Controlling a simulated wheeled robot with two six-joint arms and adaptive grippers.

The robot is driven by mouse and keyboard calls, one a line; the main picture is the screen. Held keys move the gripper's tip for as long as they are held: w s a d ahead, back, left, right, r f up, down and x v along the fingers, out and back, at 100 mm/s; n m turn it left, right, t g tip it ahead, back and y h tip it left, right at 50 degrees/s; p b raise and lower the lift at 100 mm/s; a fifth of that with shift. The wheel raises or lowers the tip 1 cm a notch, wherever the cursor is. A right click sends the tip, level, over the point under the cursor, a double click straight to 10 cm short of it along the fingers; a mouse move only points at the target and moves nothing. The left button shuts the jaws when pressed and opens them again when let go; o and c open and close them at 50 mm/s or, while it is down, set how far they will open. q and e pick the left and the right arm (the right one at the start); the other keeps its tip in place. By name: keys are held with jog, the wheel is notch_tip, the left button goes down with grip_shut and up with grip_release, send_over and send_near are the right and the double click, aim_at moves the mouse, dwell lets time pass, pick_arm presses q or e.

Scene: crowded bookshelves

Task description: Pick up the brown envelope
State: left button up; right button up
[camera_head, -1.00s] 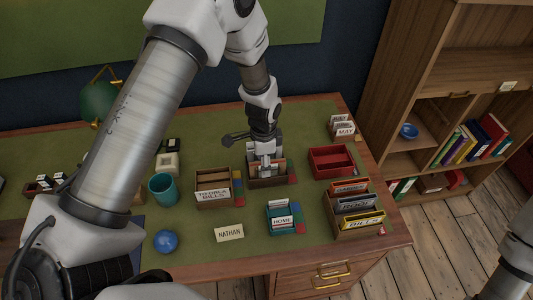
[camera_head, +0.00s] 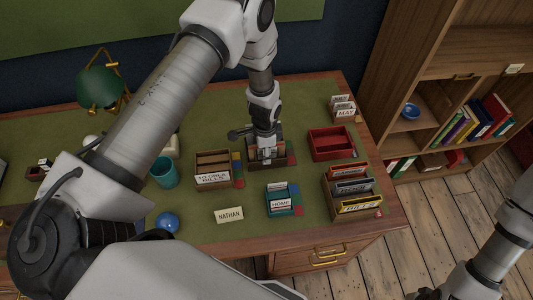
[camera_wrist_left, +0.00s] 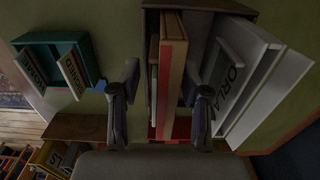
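A brown, tan-faced envelope (camera_wrist_left: 177,62) with a red strip stands on edge in a dark wooden box in the wrist view. My left gripper (camera_wrist_left: 160,98) is open, with one finger on each side of the envelope and gaps between. In the head view my left gripper (camera_head: 266,154) points down into the small wooden box (camera_head: 252,166) at the middle of the desk and hides most of what is in it. White labelled cards (camera_wrist_left: 238,70) stand to the right of the fingers. My right arm shows at the lower right, but its fingers are not visible.
A wooden sorter (camera_head: 212,181) stands close left of my left gripper, and a teal HOME box (camera_head: 281,208) in front. A red tray (camera_head: 331,144) and a file box (camera_head: 357,210) stand to the right. A blue ball (camera_head: 167,222) and teal cup (camera_head: 164,172) are left.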

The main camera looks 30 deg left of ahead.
pick_arm(q)
jog(key=c, duration=0.5)
grip_shut()
jog(key=shift+r, duration=0.1)
jog(key=shift+w+r, duration=0.15)
jog(key=shift+r, duration=0.15)
notch_tip(320, 180, up, 9)
jog(key=b, duration=0.2)
jog(key=shift+b, duration=0.4)
